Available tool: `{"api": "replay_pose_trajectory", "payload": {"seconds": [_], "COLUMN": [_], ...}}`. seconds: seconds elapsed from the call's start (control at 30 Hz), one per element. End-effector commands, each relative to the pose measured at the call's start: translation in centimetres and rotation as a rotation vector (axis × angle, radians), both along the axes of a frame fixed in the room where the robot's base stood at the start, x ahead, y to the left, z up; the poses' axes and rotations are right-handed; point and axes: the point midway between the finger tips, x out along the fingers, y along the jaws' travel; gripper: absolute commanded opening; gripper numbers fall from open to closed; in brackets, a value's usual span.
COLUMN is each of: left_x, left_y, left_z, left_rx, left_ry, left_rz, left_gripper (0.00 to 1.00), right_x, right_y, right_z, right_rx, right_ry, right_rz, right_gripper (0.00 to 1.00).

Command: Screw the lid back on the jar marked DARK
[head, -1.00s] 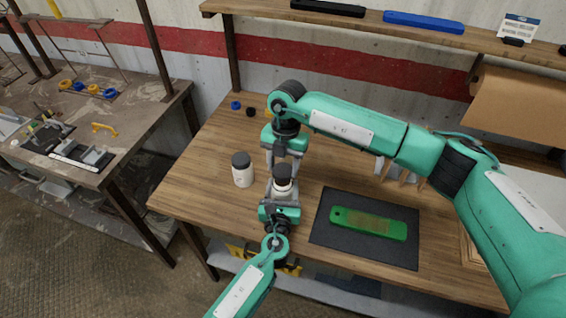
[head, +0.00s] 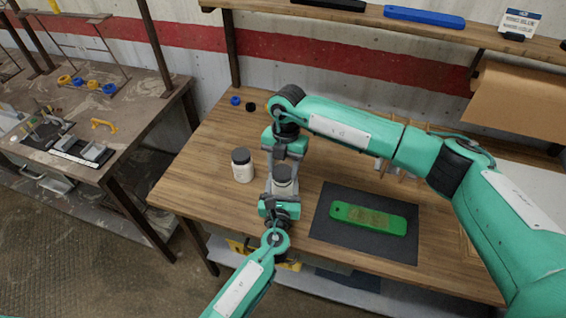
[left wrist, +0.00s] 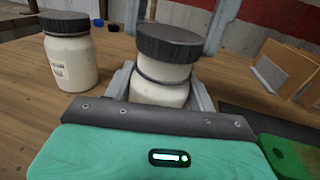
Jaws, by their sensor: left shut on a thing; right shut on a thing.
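A white jar (head: 283,188) with a dark ribbed lid (left wrist: 170,42) stands upright at the table's front. My left gripper (left wrist: 162,95) is shut on the jar's body from the front. My right gripper (head: 284,163) reaches down from above and is shut on the lid, its grey fingers on either side. In the left wrist view, a white band and a thin dark ring show between lid and body. I cannot tell if the lid is seated. A second white jar (head: 242,172) with a dark lid stands apart to the left. Its label is unreadable; no label shows on the held jar.
A green case (head: 370,218) lies on a dark mat (head: 328,232) to the right. Blue (head: 235,100) and black (head: 250,106) small round things lie at the back left. A wooden rack (left wrist: 275,72) stands behind right. A shelf (head: 380,18) runs above.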

Motion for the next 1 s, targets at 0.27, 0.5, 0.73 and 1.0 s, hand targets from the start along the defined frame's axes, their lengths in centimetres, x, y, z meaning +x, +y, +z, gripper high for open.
{"api": "replay_pose_trajectory", "payload": {"seconds": [0.27, 0.5, 0.73, 1.0], "left_x": [0.0, 0.0, 0.0, 0.0], "left_y": [0.0, 0.0, 0.0, 0.0], "left_z": [-0.1, -0.1, -0.1, -0.1], "left_rx": [0.0, 0.0, 0.0, 0.0], "left_ry": [0.001, 0.001, 0.001, 0.001], "left_rz": [0.0, 0.0, 0.0, 0.0], "left_gripper": [0.15, 0.15, 0.15, 0.15], "right_x": [0.0, 0.0, 0.0, 0.0], "right_y": [0.0, 0.0, 0.0, 0.0], "right_z": [0.0, -0.1, -0.5, -1.1], "right_rx": [0.0, 0.0, -0.001, -0.002], "right_ry": [-0.001, -0.001, -0.001, 0.0], "right_rz": [0.0, 0.0, 0.0, 0.0], "right_gripper": [0.3, 0.3, 0.3, 0.3]}}
